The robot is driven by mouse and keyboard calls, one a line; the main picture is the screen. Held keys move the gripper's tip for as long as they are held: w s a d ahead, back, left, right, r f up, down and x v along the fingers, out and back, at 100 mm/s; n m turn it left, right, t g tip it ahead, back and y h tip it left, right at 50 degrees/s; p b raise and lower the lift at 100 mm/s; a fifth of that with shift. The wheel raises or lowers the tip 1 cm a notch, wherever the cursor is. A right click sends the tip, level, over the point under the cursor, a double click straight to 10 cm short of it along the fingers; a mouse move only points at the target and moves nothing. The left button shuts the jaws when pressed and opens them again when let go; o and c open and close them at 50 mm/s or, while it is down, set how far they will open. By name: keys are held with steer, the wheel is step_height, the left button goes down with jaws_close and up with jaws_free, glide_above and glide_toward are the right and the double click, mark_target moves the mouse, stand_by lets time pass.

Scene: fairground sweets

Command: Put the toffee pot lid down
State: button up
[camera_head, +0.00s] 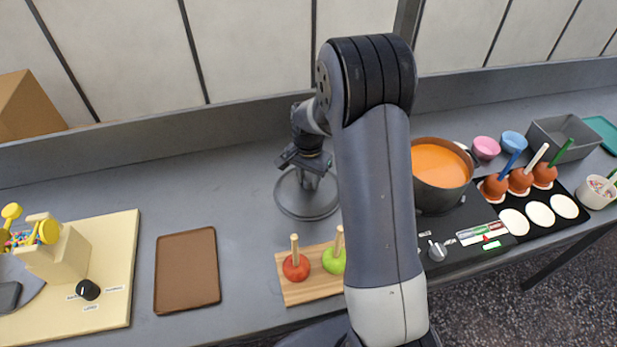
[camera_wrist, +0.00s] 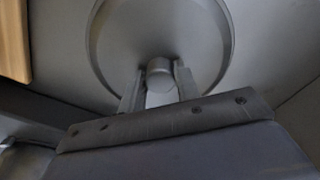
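The toffee pot lid (camera_head: 291,205) is a round grey disc with a knob. It lies flat, seemingly on the grey counter, left of my arm in the head view. In the wrist view the lid (camera_wrist: 112,55) fills the top middle, its knob (camera_wrist: 160,72) between my fingertips. My gripper (camera_head: 309,177) points down over the lid; the wrist view shows the gripper (camera_wrist: 158,76) with a finger on each side of the knob and narrow gaps beside it, so it looks slightly open. The toffee pot (camera_head: 440,196) stands uncovered on the right, full of orange toffee.
A wooden board (camera_head: 302,292) with a red apple (camera_head: 296,268) and a green apple (camera_head: 333,261) lies in front of the lid. A brown tray (camera_head: 187,272) lies to the left. Dipped apples (camera_head: 520,181) stand on a black mat at right. The counter behind the brown tray is clear.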

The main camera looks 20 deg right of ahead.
mark_target(309, 179)
steer(key=o, duration=0.4)
step_height(309, 179, up, 12)
steer(key=shift+r+b, duration=0.2)
steer(key=shift+b, duration=0.3)
step_height(309, 179, down, 13)
steer(key=shift+r+p, duration=0.1)
steer(key=shift+p, duration=0.4)
steer(key=shift+r, duration=2.1)
